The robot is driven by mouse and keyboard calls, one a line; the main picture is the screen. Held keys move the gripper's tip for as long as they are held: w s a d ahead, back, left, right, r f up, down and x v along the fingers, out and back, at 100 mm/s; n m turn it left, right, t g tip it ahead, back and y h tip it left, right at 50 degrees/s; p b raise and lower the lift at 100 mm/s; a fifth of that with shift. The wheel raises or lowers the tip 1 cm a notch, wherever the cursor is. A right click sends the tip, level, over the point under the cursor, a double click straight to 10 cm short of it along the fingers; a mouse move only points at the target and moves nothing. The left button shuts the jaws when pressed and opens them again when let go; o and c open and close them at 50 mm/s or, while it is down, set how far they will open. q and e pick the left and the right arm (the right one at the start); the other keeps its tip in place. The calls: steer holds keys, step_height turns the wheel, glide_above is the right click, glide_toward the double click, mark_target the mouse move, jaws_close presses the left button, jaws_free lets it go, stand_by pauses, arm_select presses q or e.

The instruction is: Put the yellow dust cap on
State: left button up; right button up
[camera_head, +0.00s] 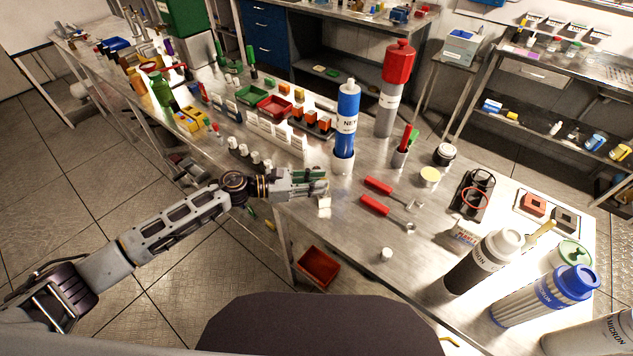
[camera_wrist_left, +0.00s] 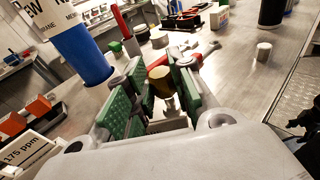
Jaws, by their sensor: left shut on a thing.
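My left gripper (camera_head: 322,187) is at the near left edge of the steel bench, just above a small white fitting (camera_head: 324,204). In the left wrist view its green pads (camera_wrist_left: 155,88) are closed around a dull yellow round cap (camera_wrist_left: 160,80), the yellow dust cap. The cap is partly hidden by the pads. The white fitting (camera_wrist_left: 170,118) shows just below the cap in that view; I cannot tell whether they touch. In the head view the cap is too hidden to make out. My right gripper is in neither view.
A blue cylinder (camera_head: 347,115) stands just behind the gripper. Two red-handled tools (camera_head: 378,186) lie to its right, with a small white cap (camera_head: 386,254) nearer the front. Large bottles (camera_head: 482,262) crowd the right end. A red bin (camera_head: 318,267) sits on the floor below.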

arm_select(q)
steer(key=shift+b, duration=0.3)
stand_by(0.6)
stand_by(0.5)
stand_by(0.4)
steer(key=shift+b, duration=0.5)
stand_by(0.5)
steer(key=shift+f+b, duration=0.65)
steer(key=shift+f, duration=0.05)
steer(key=shift+f+b, duration=0.65)
stand_by(0.5)
